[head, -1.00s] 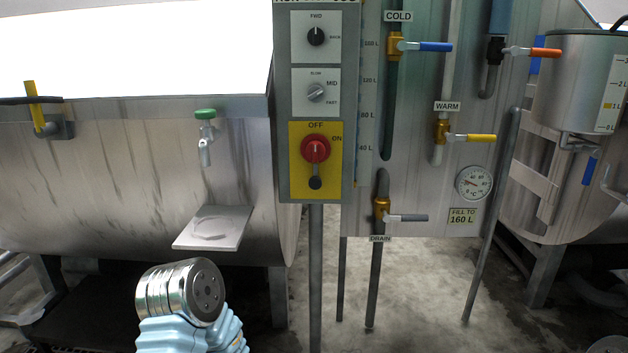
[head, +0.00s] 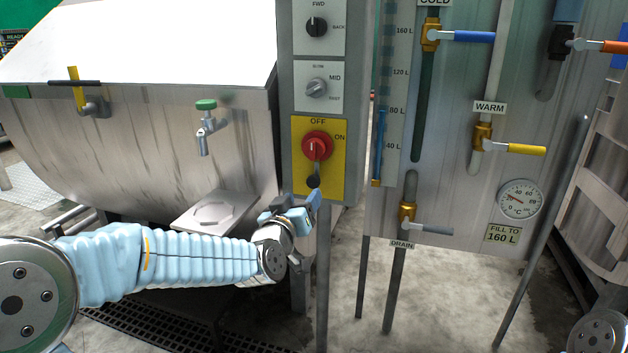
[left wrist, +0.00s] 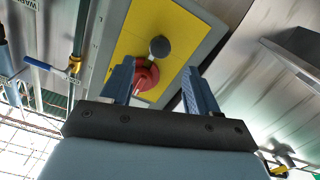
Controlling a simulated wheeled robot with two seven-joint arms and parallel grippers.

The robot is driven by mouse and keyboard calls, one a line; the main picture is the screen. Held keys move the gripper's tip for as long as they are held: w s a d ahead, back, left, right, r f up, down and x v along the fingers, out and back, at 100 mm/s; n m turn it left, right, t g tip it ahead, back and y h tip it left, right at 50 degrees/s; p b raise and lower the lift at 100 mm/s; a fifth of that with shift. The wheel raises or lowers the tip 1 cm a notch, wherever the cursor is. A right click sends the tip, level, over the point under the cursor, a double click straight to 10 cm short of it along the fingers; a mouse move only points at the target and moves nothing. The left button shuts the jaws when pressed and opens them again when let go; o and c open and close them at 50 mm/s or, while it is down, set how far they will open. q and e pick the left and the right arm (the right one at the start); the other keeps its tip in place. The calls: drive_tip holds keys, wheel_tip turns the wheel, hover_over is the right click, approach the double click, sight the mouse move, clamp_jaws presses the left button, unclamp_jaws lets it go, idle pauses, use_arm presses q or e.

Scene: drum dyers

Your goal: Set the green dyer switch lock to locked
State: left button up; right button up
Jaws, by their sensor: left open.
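The red main switch (head: 317,146) sits on a yellow plate (head: 331,186) on the grey control box, and its white mark points up toward OFF. A dark lever with a round black knob (head: 313,181) hangs below the red switch. My left gripper (head: 304,206) is just under the plate's lower edge, open and empty. In the left wrist view its two blue fingers (left wrist: 160,78) stand apart, with the red switch (left wrist: 146,80) and black knob (left wrist: 159,47) showing between them, apparently beyond the fingertips. My right gripper is out of view.
Two more knobs (head: 316,26) sit above on the box. A metal shelf (head: 212,212) and a green-handled tap (head: 206,120) are on the drum to the left. Coloured valve levers, a drain lever (head: 428,228) and a dial (head: 520,199) are at right.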

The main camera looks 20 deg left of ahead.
sight(313, 184)
use_arm(q)
drive_tip(key=w+p, duration=0.1)
drive_tip(key=w, duration=0.8)
drive_tip(key=shift+w+d+p, duration=0.15)
drive_tip(key=shift+w+p, duration=0.2)
clamp_jaws()
